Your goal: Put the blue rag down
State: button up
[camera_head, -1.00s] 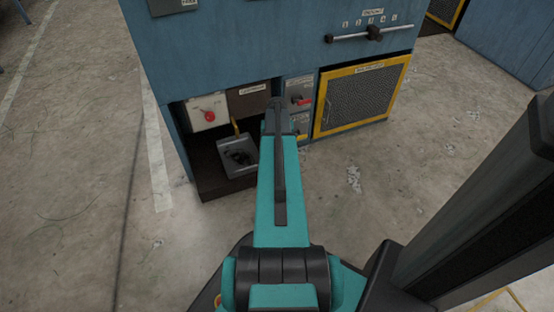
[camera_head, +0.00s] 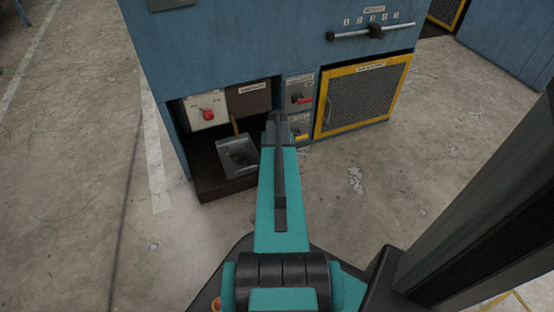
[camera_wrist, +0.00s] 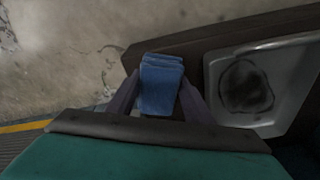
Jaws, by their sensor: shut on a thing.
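The blue rag (camera_wrist: 161,84) is a folded cloth in the wrist view. It sits between the two fingers of my gripper (camera_wrist: 160,103), which is shut on it. The rag is over the dark brown ledge (camera_wrist: 185,43), close to its edge. I cannot tell whether it touches the ledge. In the head view my arm hides both the gripper and the rag.
A grey tray (camera_head: 238,172) with a dark stain stands on the ledge; it also shows right of the rag in the wrist view (camera_wrist: 291,62). The blue cabinet (camera_head: 245,42) rises above, with a red-knobbed box (camera_head: 205,113) and a yellow-framed grille (camera_head: 362,97). Concrete floor (camera_head: 80,200) lies left.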

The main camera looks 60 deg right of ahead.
jog(key=shift+f, duration=0.55)
jog(key=shift+f, duration=0.7)
jog(key=o, duration=1)
jog(key=shift+d, duration=0.1)
jog(key=shift+r, duration=0.4)
jog(key=r+p, duration=0.1)
jog(key=r, duration=0.3)
jog(key=a+r+p, duration=0.1)
jog(key=r+p, duration=0.1)
jog(key=r, duration=0.2)
jog(key=s+r+p, duration=0.1)
jog(key=r+p, duration=0.1)
jog(key=r, duration=0.2)
jog(key=shift+a+r, duration=0.25)
jog(key=shift+a, duration=0.1)
